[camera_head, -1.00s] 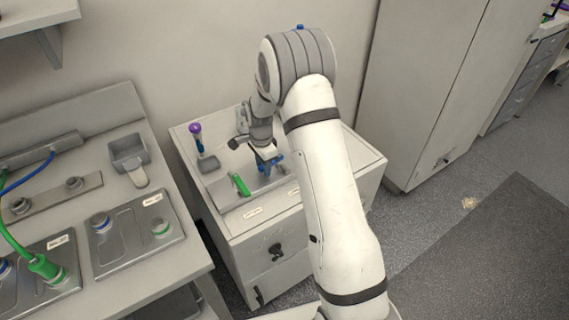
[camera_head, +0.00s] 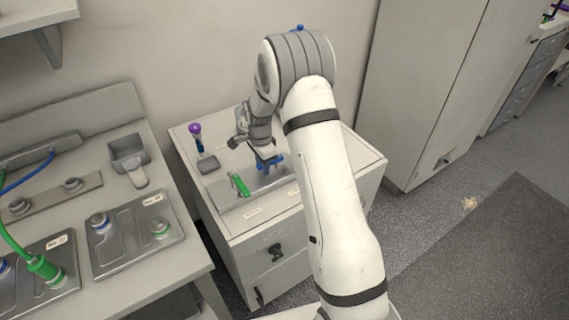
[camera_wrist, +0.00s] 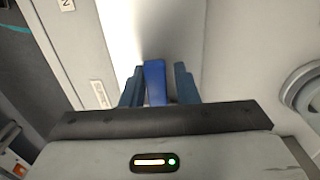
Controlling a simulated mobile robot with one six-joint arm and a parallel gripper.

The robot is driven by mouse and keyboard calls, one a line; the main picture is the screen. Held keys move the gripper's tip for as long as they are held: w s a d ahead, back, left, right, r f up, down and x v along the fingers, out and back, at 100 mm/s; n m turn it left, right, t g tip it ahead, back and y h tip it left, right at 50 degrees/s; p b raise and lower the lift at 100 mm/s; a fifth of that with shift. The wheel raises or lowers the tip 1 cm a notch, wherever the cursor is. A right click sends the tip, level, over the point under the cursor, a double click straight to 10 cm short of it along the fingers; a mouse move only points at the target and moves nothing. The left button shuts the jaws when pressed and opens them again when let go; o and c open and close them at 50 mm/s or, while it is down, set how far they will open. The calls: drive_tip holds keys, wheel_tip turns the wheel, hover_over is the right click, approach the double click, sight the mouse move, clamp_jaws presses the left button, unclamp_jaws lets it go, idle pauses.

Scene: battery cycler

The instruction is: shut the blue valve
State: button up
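The blue valve's handle (camera_wrist: 155,82) stands between the two dark blue fingers of my gripper (camera_wrist: 158,84) in the wrist view. The left finger is very close to the handle or touching it; a narrow gap shows on the right, so the gripper looks open around the handle. In the head view the blue valve (camera_head: 272,161) is partly hidden at my gripper (camera_head: 266,157), above the grey panel on the white cabinet. The valve's base is hidden.
A green handle (camera_head: 239,184) is just left of the blue valve on the same panel. A purple-topped item (camera_head: 195,129) stands at the cabinet's back left. A bench (camera_head: 190,262) with trays and cables is on the left. A tall cabinet (camera_head: 420,80) stands at right.

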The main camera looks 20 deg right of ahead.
drive_tip(key=shift+o, duration=0.3)
drive_tip(key=shift+w+a+r+p, duration=0.1)
drive_tip(key=shift+r+p, duration=0.9)
drive_tip(key=shift+r, duration=1)
drive_tip(key=shift+w+r+p, duration=0.1)
drive_tip(key=shift+r+p, duration=0.9)
drive_tip(key=shift+r, duration=1)
drive_tip(key=shift+r, duration=0.2)
drive_tip(key=s+d+r+n+t, duration=0.25)
drive_tip(key=s+r+n, duration=0.45)
drive_tip(key=s+r, duration=0.8)
drive_tip(key=s+d+r+n, duration=0.1)
drive_tip(key=s+r+n, duration=0.2)
drive_tip(key=s, duration=0.6)
drive_tip(key=s+r+n, duration=0.3)
drive_tip(key=s+n, duration=0.1)
drive_tip(key=s, duration=0.5)
drive_tip(key=shift+d+n+t, duration=0.3)
drive_tip(key=shift+d+t, duration=0.1)
drive_tip(key=shift+t, duration=0.05)
